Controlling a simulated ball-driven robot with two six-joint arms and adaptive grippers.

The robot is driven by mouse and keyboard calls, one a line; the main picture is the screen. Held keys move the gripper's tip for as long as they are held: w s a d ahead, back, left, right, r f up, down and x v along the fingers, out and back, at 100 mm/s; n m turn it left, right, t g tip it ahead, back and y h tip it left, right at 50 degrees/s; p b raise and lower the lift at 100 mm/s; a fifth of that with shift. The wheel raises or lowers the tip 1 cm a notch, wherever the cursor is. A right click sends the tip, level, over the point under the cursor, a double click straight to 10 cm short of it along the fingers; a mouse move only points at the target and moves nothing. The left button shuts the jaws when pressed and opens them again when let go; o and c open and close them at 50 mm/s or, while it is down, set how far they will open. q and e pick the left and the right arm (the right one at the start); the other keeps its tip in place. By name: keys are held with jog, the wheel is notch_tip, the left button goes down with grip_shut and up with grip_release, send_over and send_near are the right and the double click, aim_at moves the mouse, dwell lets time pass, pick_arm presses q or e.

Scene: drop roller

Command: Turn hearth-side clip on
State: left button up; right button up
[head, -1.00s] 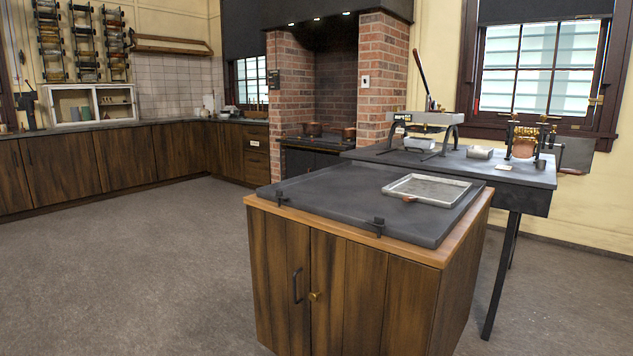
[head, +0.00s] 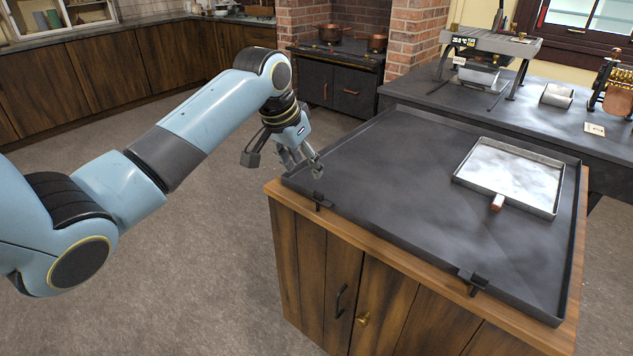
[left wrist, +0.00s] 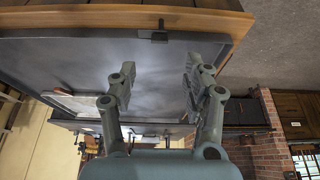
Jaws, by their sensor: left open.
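The hearth-side clip (head: 318,201) is a small black clamp on the front edge of the dark slab (head: 400,190), near its left corner. It also shows in the left wrist view (left wrist: 160,34), at the slab's edge beyond my fingertips. A second black clip (head: 472,279) sits further right on the same edge. My left gripper (head: 285,160) is open and empty just above and behind the hearth-side clip, near the slab's left corner. In the left wrist view my spread fingers (left wrist: 160,75) have the clip roughly between their lines, apart from it. My right gripper is not in view.
A shallow metal tray (head: 510,178) with a small reddish-brown piece at its front lies on the slab's right part. The slab tops a wooden cabinet (head: 340,275). A grey worktable (head: 440,98) with a press stands behind. A stove (head: 335,75) with copper pots stands in the brick hearth.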

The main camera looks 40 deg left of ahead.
pick_arm(q)
jog(key=b, duration=0.1)
send_over(318, 193)
jog(key=s, duration=0.3)
notch_tip(318, 193, down, 4)
jog(key=x, duration=0.4)
jog(key=shift+w+a+f+b, duration=0.2)
jog(key=shift+w+f+b, duration=0.1)
jog(key=shift+w+b, duration=0.05)
jog(key=shift+w+f, duration=0.2)
jog(key=shift+f, duration=0.2)
jog(key=shift+c, duration=0.9)
jog(key=c, duration=0.7)
grip_shut()
jog(key=shift+d, duration=0.1)
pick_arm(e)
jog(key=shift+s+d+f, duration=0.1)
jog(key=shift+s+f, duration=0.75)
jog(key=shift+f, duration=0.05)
